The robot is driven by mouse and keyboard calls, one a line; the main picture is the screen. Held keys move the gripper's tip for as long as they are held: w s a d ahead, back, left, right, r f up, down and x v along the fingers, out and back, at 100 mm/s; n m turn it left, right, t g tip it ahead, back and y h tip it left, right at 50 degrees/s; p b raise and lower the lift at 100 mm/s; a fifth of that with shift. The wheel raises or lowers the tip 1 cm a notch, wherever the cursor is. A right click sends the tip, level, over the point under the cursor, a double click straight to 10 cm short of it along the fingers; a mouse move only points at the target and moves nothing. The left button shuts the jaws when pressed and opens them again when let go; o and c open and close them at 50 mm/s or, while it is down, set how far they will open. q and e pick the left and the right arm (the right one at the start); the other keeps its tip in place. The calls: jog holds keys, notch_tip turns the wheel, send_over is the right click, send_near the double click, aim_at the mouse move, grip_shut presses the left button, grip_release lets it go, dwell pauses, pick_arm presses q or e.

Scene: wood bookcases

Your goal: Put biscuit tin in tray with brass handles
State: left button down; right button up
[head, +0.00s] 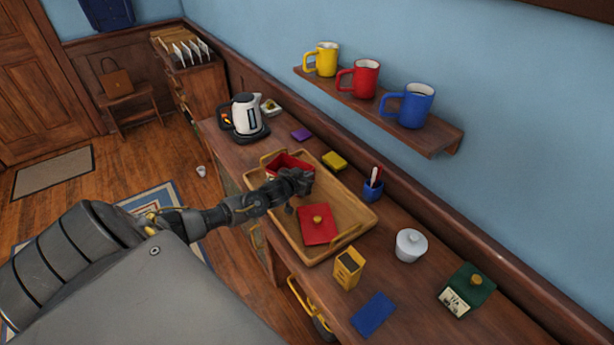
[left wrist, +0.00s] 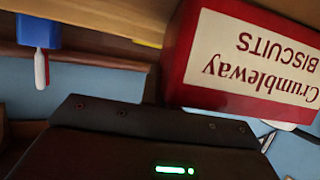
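The biscuit tin (head: 287,163) is a red box at the far left end of the wooden tray (head: 345,237), partly hidden behind my left gripper (head: 302,182). In the left wrist view the tin (left wrist: 185,52) is close and appears upside down, with a white "Crumbleway Biscuits" label. A red lid (head: 315,229) with a brass-coloured knob lies in the near part of the tray. My left gripper is over the tray, right beside the tin. Its fingertips are not clear, so I cannot tell whether it grips the tin. My right gripper is not in view.
A shelf (head: 440,137) with mugs hangs above.

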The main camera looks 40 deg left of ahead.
pick_arm(q)
jog(key=c, duration=1.7)
grip_release()
jog(key=shift+r, duration=0.1)
jog(key=b+v, duration=0.1)
jog(key=v, duration=1.1)
jog(key=shift+s, duration=0.1)
